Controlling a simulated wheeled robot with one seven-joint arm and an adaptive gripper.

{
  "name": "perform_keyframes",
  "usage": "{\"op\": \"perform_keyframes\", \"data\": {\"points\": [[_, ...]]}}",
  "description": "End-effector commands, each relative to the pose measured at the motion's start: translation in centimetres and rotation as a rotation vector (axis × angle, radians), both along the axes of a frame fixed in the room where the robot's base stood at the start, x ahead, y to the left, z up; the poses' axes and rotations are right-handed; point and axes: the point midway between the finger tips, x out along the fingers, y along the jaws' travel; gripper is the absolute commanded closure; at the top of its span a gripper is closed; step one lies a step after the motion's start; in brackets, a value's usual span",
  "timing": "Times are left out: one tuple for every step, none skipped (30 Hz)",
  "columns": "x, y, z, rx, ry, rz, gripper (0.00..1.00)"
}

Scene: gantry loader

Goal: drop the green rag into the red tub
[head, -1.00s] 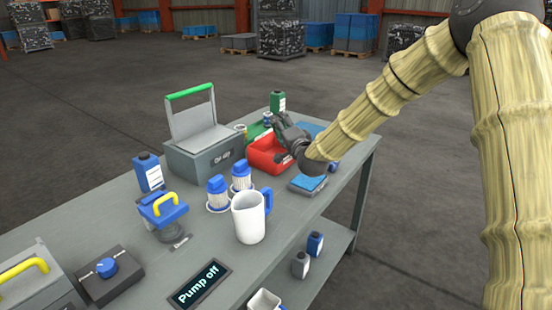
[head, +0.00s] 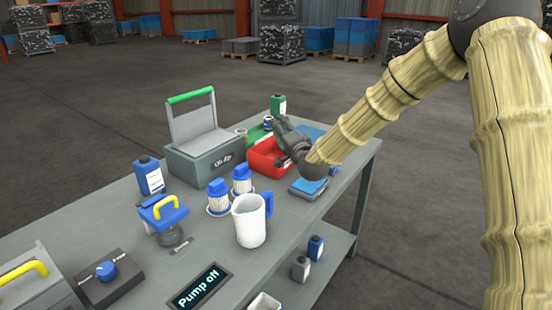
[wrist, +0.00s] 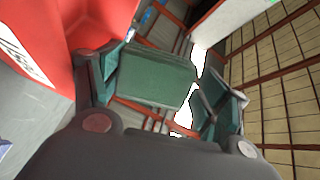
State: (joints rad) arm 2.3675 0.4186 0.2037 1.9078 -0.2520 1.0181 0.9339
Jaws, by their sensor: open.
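The red tub (head: 267,158) stands on the bench towards its far end. Its red wall with a white label also fills the upper left of the wrist view (wrist: 62,50). My gripper (head: 279,144) is at the tub's right side, over or against its rim; I cannot tell if it touches. I cannot make out the green rag for certain. A green patch (head: 256,132) shows just behind the tub, partly hidden, and I cannot tell what it is.
A grey box with a raised lid (head: 205,152) stands left of the tub. A green bottle (head: 278,105) is behind. A blue-topped scale (head: 308,187) is in front, right. Two blue-capped filters (head: 242,180) and a white jug (head: 249,221) stand nearer.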

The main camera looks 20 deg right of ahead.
Motion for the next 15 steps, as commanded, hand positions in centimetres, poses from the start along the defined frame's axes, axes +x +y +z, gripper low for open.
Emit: {"op": "perform_keyframes", "data": {"points": [[-0.3,-0.1,-0.8,0.0,0.013,-0.001,0.09],[-0.4,-0.2,-0.8,0.0,0.013,-0.001,0.09],[-0.6,-0.2,-0.8,0.0,0.014,-0.002,0.09],[-0.8,-0.2,-0.8,0.0,0.015,-0.001,0.09],[-1.1,-0.2,-0.9,0.0,0.016,-0.001,0.09],[-1.5,-0.3,-0.9,0.001,0.017,-0.001,0.11],[-1.9,-0.3,-0.9,0.002,0.017,-0.001,0.11],[-2.4,-0.4,-0.9,0.002,0.015,-0.002,0.1],[-3.0,-0.4,-0.8,0.003,0.016,-0.001,0.09],[-3.5,-0.4,-0.8,0.002,0.016,-0.001,0.09],[-4.1,-0.4,-0.9,0.002,0.016,0.0,0.09],[-4.8,-0.4,-0.8,0.002,0.015,0.001,0.09],[-5.4,-0.4,-0.8,0.003,0.015,0.002,0.09],[-5.9,-0.4,-0.7,0.003,0.014,0.002,0.09],[-6.6,-0.4,-0.7,0.003,0.013,0.002,0.09]]}}
